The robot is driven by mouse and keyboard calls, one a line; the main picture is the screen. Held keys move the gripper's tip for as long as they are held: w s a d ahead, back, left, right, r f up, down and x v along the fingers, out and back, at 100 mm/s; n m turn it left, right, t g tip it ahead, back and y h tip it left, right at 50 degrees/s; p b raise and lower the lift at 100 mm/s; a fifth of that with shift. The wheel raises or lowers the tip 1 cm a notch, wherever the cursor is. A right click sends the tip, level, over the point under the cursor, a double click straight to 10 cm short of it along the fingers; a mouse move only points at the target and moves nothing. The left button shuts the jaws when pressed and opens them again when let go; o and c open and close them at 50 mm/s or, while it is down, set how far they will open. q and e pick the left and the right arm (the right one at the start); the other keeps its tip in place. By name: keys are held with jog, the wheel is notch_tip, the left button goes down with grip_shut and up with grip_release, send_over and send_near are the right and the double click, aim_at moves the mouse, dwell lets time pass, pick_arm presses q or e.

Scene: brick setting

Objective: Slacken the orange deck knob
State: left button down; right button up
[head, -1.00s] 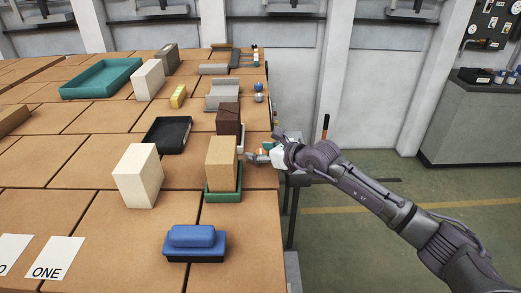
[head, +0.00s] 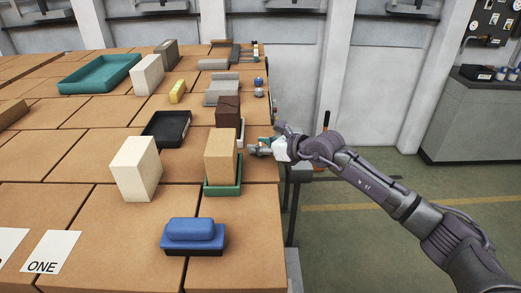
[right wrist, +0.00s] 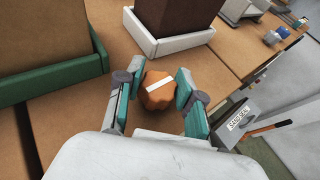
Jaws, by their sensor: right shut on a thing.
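The orange deck knob (right wrist: 158,92) is a rounded, faceted knob with a white stripe across its top. In the right wrist view it sits between the two fingers of my right gripper (right wrist: 157,98), which is shut on it. In the head view my right gripper (head: 258,149) is at the right edge of the brown deck, just right of a tan block (head: 220,155) in a green tray (head: 222,189). The knob is mostly hidden there by the fingers. My left gripper is in neither current view.
A dark brown block (head: 228,110) in a white tray (right wrist: 172,54) stands close beyond the knob. A blue-topped block (head: 192,231) lies nearer. In the right wrist view, a grey bin marked SAND/SEAL (right wrist: 238,118) and an orange-handled tool (right wrist: 270,128) are right of the deck.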

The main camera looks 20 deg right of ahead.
jog(key=n+g+y+b, duration=0.1)
jog(key=b, duration=0.2)
jog(key=n+g+y+b, duration=0.1)
jog(key=n+b, duration=0.1)
jog(key=b, duration=0.1)
jog(key=n+g+y+b, duration=0.1)
jog(key=b, duration=0.2)
jog(key=shift+w+f+n+g+y+b, duration=0.1)
jog(key=shift+f+n+g+y+b, duration=0.2)
jog(key=shift+g+y+b, duration=0.1)
jog(key=n+g, duration=0.1)
jog(key=n+g+y+b, duration=0.1)
jog(key=shift+r+g, duration=0.25)
jog(key=shift+g, duration=0.15)
jog(key=shift+n+g+y+b, duration=0.35)
jog(key=shift+n+g+y, duration=0.15)
jog(key=shift+n+g, duration=1.1)
jog(key=shift+n, duration=0.1)
jog(key=o, duration=1.2)
jog(key=shift+c, duration=0.2)
jog(key=shift+d+r, duration=0.1)
jog(key=v, duration=0.7)
jog(key=shift+d, duration=0.15)
